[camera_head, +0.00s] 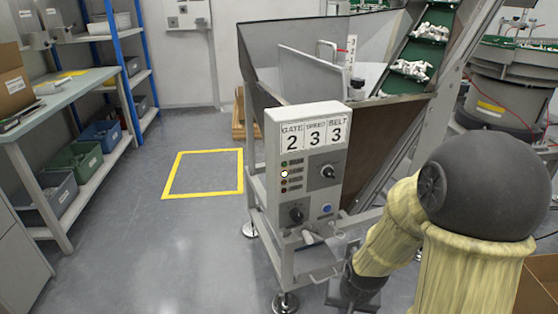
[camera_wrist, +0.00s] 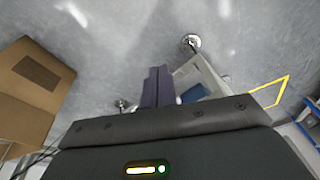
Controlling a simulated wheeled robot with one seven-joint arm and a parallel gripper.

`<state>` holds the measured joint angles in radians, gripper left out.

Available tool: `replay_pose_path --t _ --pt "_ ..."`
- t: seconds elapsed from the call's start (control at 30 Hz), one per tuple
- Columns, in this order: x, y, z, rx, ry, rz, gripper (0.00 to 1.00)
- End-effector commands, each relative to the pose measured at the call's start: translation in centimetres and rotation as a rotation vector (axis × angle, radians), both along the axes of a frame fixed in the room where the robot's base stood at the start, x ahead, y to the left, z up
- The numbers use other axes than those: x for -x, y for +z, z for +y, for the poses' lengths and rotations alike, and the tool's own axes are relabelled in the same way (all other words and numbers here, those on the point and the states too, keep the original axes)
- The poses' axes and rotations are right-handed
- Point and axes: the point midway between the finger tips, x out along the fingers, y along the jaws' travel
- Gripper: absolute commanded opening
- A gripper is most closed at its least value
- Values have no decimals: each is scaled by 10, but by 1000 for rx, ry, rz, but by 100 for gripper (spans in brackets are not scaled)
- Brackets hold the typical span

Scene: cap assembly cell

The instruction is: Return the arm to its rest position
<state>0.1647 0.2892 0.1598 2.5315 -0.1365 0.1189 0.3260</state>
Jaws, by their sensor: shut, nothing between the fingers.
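My arm, in a pale yellow cover with a dark round joint, fills the lower right of the head view. My gripper (camera_wrist: 158,72) shows in the wrist view with its two dark fingers side by side, shut and empty. In the head view, dark parts of my wrist and gripper (camera_head: 352,288) hang low beside the control box's stand, and the fingertips are hard to make out there. The control box (camera_head: 303,165) carries the labels GATE 2, SPEED 3 and BELT 3, knobs, small lamps and a blue button.
The metal stand (camera_head: 283,262) with its round feet is close to my gripper. A hopper and inclined belt (camera_head: 412,68) with white parts stand behind. A cardboard box (camera_wrist: 35,85) lies left in the wrist view. Floor around the yellow marked square (camera_head: 203,173) is clear.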

Motion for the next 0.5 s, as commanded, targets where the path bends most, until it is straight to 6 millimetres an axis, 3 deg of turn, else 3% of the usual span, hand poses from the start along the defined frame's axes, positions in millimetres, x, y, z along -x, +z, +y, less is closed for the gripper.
replay_pose_path --t 0.03,0.1,0.5 --pt "3 19 0 20 29 -11 0" --pt "9 35 -1 39 65 -15 0" --pt "36 103 2 71 205 -27 0"
